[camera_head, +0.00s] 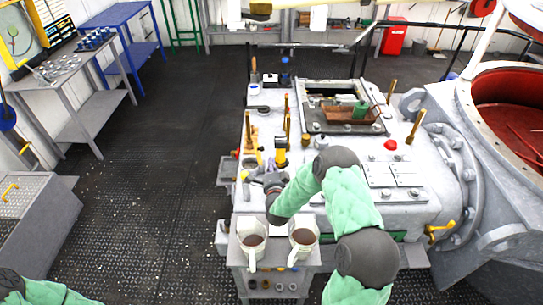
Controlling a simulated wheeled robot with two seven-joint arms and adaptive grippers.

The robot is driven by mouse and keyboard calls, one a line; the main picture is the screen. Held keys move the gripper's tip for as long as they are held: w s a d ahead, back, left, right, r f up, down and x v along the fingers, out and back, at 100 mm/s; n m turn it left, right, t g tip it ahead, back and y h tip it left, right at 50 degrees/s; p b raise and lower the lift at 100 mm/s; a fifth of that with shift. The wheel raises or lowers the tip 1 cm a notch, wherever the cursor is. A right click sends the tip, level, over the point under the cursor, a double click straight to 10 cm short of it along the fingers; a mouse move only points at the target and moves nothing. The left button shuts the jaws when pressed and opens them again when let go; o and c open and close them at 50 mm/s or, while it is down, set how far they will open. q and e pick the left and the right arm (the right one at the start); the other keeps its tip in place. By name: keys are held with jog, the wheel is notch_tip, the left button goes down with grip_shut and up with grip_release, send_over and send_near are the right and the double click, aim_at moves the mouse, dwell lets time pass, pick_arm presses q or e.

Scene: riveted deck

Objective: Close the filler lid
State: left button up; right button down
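My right arm reaches in from the lower right over the grey machine casing (405,213). Its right gripper (258,181) is at the casing's left edge, small and partly merged with the fittings there, so I cannot tell whether it is open or shut. Just beyond it stands a small yellow and black fitting (281,156). I cannot make out for certain which part is the filler lid or whether it is open; my wrist and forearm hide part of that area. Only a piece of my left arm shows at the bottom left, and its gripper is out of view.
Upright brass-coloured rods (415,127) and an open hatch with a brown tray (345,114) are on top.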

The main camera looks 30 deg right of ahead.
notch_tip(320, 180, down, 3)
jog(key=b, duration=0.5)
send_over(260, 161)
jog(key=s+d, duration=0.3)
jog(key=shift+w+d+f, duration=0.1)
jog(key=shift+w, duration=0.15)
jog(key=w+a+n, duration=0.1)
jog(key=w+a+n+b, duration=0.1)
jog(key=a+n, duration=0.1)
jog(key=shift+a+r, duration=0.2)
jog(key=shift+a, duration=0.1)
jog(key=shift+r, duration=0.15)
